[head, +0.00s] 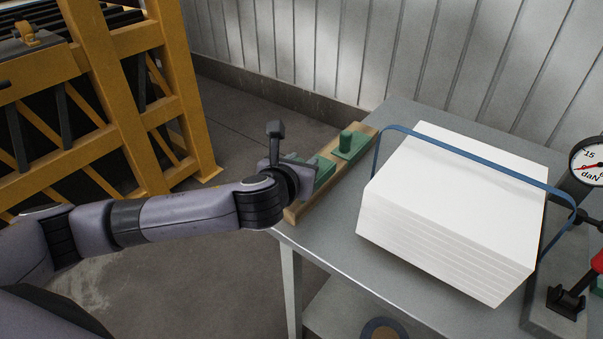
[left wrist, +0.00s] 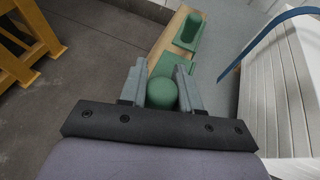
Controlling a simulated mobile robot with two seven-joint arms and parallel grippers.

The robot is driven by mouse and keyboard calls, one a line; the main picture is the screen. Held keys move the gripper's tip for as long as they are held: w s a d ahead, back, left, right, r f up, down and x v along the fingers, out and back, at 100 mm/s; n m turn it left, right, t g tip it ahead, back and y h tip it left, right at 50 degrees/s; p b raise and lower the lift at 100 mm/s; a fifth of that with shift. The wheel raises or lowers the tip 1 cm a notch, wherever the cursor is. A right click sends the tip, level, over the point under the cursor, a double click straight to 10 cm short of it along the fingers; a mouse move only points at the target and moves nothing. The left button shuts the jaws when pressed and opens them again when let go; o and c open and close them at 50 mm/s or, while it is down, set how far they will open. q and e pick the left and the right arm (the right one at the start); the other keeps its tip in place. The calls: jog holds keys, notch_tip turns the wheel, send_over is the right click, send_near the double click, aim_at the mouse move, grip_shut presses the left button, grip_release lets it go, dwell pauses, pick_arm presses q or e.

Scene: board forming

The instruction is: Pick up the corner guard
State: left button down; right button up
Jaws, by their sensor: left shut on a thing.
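A green corner guard (left wrist: 162,94) with a round, knob-like grip is between the fingers of my left gripper (left wrist: 162,73). The fingers are shut on the grip. In the head view my left gripper (head: 300,172) is over the near end of a wooden strip (head: 294,213) and hides most of this guard; only some of its green plate (head: 323,171) shows. A second green corner guard (head: 349,145) with an upright grip sits farther along the strip. It also shows in the left wrist view (left wrist: 187,33). My right gripper is not in view.
A stack of white boards (head: 455,195) with a blue strap (head: 440,143) looped around it lies on the grey table (head: 310,237), right of the strip. A dial gauge (head: 589,164) stands at the right edge. A yellow frame (head: 185,95) stands at the left.

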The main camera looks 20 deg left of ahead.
pick_arm(q)
notch_tip(320, 180, up, 17)
jog(key=p, duration=0.1)
jog(key=shift+f, duration=0.15)
jog(key=c, duration=1.3)
grip_release()
jog(key=shift+c, duration=0.2)
grip_shut()
